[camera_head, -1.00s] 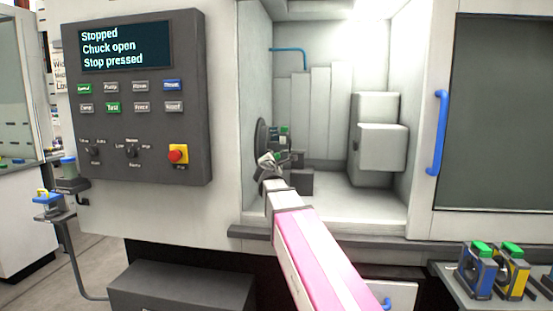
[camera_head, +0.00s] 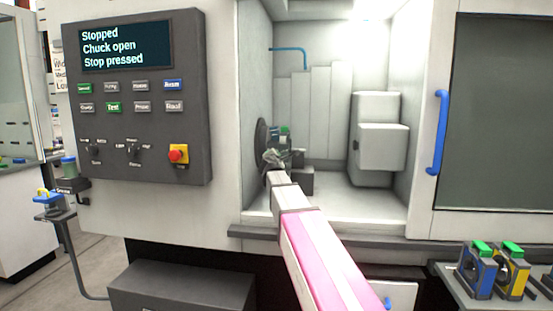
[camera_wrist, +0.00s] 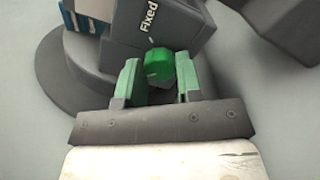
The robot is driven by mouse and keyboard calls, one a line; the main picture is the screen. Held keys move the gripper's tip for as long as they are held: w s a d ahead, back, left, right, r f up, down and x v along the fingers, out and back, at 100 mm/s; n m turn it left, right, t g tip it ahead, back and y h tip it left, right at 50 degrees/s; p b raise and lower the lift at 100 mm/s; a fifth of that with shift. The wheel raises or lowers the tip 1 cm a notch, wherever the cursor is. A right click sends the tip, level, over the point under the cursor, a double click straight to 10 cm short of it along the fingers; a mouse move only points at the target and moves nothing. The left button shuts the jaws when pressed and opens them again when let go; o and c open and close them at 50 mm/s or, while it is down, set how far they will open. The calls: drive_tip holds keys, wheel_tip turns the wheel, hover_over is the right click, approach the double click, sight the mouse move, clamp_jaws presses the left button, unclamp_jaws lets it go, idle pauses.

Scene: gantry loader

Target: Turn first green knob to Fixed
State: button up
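The green knob (camera_wrist: 160,65) shows in the wrist view on a dark grey block (camera_wrist: 190,22). The block carries the word "Fixed" and a short white tick near the knob. My gripper (camera_wrist: 159,76) has its two green-lined fingers apart, one on each side of the knob. They are very close to it; firm contact does not show. In the head view my gripper (camera_head: 273,160) is inside the machine's bright bay at the chuck (camera_head: 261,140). The knob is too small to make out there.
The control panel (camera_head: 190,60) at left reads "Stopped, Chuck open, Stop pressed". A pale block (camera_head: 382,148) stands at the bay's right. A door with a blue handle (camera_head: 438,133) lies beyond. Blue and yellow fixtures with green tops (camera_head: 478,272) stand at lower right.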

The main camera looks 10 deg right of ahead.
drive_tip(key=shift+m, duration=0.4)
drive_tip(key=m, duration=1.7)
idle(0.6)
drive_tip(key=o, duration=0.9)
drive_tip(key=shift+o, duration=0.2)
